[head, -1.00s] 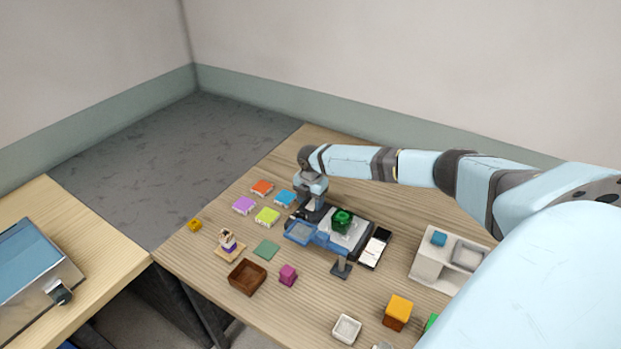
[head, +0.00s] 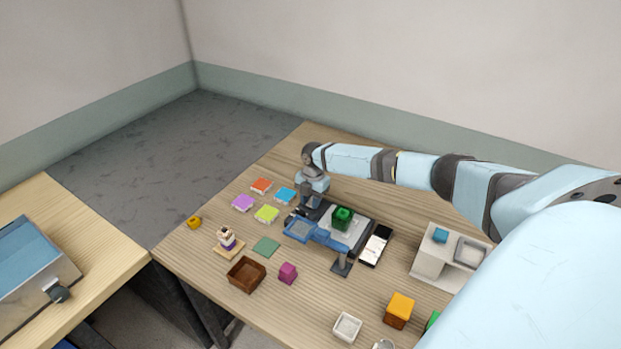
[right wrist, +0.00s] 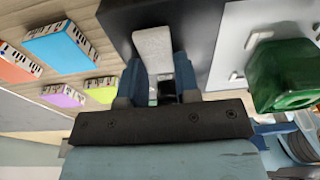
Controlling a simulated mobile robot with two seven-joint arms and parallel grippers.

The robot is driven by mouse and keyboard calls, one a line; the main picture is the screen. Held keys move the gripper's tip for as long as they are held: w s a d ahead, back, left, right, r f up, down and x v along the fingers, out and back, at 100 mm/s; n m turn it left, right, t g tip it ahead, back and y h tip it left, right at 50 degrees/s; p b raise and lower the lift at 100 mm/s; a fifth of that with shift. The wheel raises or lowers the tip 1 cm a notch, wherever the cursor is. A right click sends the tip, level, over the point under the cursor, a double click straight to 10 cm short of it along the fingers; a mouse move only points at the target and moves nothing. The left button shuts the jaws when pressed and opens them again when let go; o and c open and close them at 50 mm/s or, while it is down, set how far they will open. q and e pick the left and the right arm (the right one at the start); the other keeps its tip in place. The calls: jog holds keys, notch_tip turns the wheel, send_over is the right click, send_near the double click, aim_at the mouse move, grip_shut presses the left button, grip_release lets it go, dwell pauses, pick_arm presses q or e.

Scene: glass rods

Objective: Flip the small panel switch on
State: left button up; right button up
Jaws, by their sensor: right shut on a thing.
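My right gripper (head: 311,200) is low over the back part of the table, at the left end of a dark box (head: 320,209). In the right wrist view its two blue fingers (right wrist: 158,66) are on either side of a pale grey bar (right wrist: 153,44), shut on it. The bar lies against the dark box (right wrist: 195,18) and may be the panel switch's lever; I cannot tell whether it is on or off. In the head view the gripper hides most of the bar. My left gripper is out of view.
Orange (head: 261,186), blue (head: 285,195), purple (head: 243,203) and lime (head: 267,214) blocks lie left of the gripper. A green object (head: 342,217) sits on a pale plate close to its right.

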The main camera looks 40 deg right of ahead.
jog(key=shift+d+f+y+b, duration=0.15)
jog(key=shift+f+y+b, duration=0.1)
jog(key=shift+y+b, duration=0.6)
jog(key=shift+r+g+y+b, duration=0.25)
jog(key=shift+r+g+b, duration=0.05)
jog(key=shift+b, duration=0.1)
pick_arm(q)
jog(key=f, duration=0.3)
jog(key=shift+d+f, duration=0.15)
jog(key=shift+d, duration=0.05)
pick_arm(e)
jog(key=shift+w, duration=0.1)
jog(key=o, duration=0.9)
jog(key=shift+d, duration=0.1)
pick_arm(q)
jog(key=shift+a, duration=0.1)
pick_arm(e)
jog(key=shift+r, duration=0.1)
